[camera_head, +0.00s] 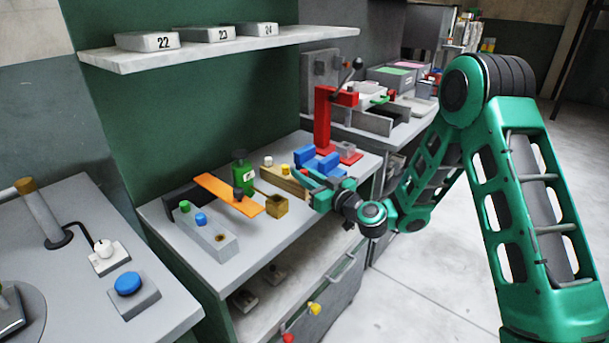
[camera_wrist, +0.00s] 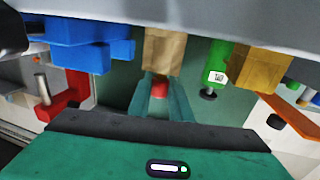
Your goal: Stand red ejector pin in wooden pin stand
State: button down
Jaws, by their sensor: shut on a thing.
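The wooden pin stand (camera_head: 291,187) is a long tan block on the bench, left of my gripper, with a yellow-topped and a white-topped pin in it. My gripper (camera_head: 312,183) is at the stand's right end. In the wrist view my gripper (camera_wrist: 160,97) is shut on the red ejector pin (camera_wrist: 159,91); only its red end shows between the fingers. The wooden stand also shows in the wrist view (camera_wrist: 163,48), directly beyond the fingers. The pin is hidden in the head view, and I cannot tell whether it touches the stand.
Blue blocks (camera_head: 328,162) and a red press (camera_head: 322,118) stand close behind my gripper.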

jog(key=shift+f, duration=0.6)
jog(key=c, duration=1.5)
grip_release()
jog(key=shift+c, duration=0.2)
jog(key=v, duration=0.6)
jog(key=shift+s+d+f, duration=0.1)
jog(key=shift+d+f, duration=0.05)
jog(key=shift+d, duration=0.1)
jog(key=v, duration=0.4)
jog(key=shift+s, duration=0.1)
jog(key=shift+r, duration=0.2)
